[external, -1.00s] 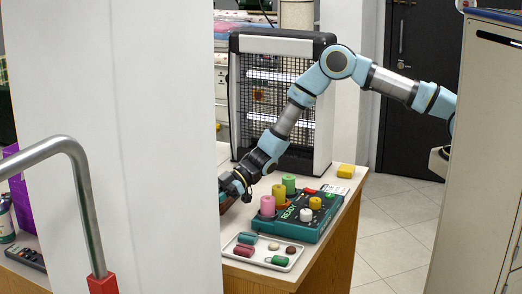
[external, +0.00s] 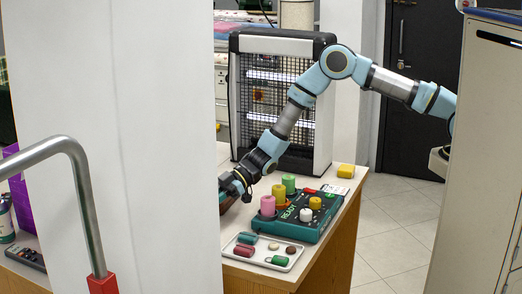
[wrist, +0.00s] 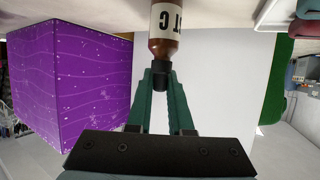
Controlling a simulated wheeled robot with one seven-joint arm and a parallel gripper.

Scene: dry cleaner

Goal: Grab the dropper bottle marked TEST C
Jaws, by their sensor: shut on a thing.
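In the wrist view, a brown dropper bottle (wrist: 166,48) appears upside down in the picture, with a white label on which "T C" can be read. My gripper (wrist: 161,80) has its green fingers closed on the bottle's black cap. The rest of the label and the bottle's far end are cut off by the top edge. In the external view, my gripper (external: 226,192) is partly hidden behind the white panel, and the bottle cannot be made out there.
A purple box (wrist: 75,75) stands left of the bottle in the wrist view. The external view shows a green device (external: 312,222) with colored spools, a white tray (external: 250,264) of small items, and a mesh-fronted heater (external: 300,95). A white panel (external: 110,140) blocks much of the counter.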

